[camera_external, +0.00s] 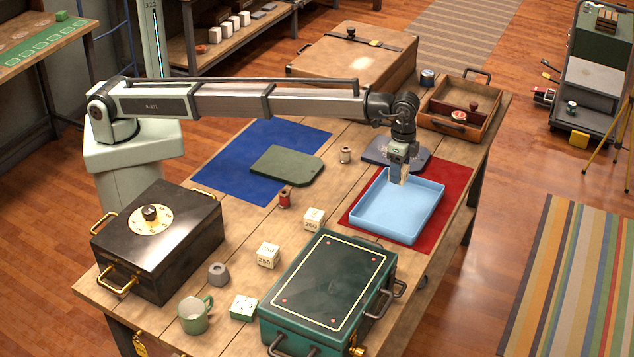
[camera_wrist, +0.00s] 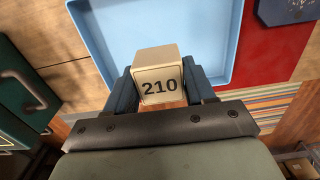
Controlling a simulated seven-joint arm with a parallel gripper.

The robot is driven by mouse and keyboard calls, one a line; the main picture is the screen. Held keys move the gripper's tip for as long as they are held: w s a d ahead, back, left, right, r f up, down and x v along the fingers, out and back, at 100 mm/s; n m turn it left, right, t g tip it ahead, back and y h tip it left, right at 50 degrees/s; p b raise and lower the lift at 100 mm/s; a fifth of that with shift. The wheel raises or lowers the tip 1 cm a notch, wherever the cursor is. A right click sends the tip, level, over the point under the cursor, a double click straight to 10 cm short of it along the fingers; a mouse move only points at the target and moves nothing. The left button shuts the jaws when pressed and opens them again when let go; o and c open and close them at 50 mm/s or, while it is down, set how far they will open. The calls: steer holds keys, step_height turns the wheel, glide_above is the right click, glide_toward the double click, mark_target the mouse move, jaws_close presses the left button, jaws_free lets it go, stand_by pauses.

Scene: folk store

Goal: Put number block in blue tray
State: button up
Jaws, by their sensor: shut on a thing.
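My gripper (camera_external: 401,180) is shut on a cream number block (camera_wrist: 158,75) marked 210, which shows clearly between the fingers in the wrist view. The light blue tray (camera_external: 366,221) lies on a red mat on the wooden table. In the external view, the gripper and block hang over the tray's upper part. In the wrist view the blue tray (camera_wrist: 104,37) is behind the block. Other number blocks stand on the table: one (camera_external: 314,219) marked 260, one (camera_external: 268,255) marked 250, and one (camera_external: 243,308) with green markings near the front.
A green case (camera_external: 330,290) stands left of and in front of the tray. A black safe (camera_external: 160,240), mug (camera_external: 195,315), grey weight (camera_external: 218,273), red spool (camera_external: 284,199) and green board (camera_external: 287,166) are further left. A dark blue plate (camera_external: 420,165) lies behind the tray.

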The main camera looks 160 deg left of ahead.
steer(key=shift+w+a+f, duration=0.15)
steer(key=shift+w+a, duration=0.1)
steer(key=shift+a, duration=0.1)
steer(key=shift+f, duration=4.8)
steer(key=shift+f, duration=0.15)
steer(key=o, duration=1)
step_height(320, 180, up, 12)
steer(key=shift+r, duration=0.15)
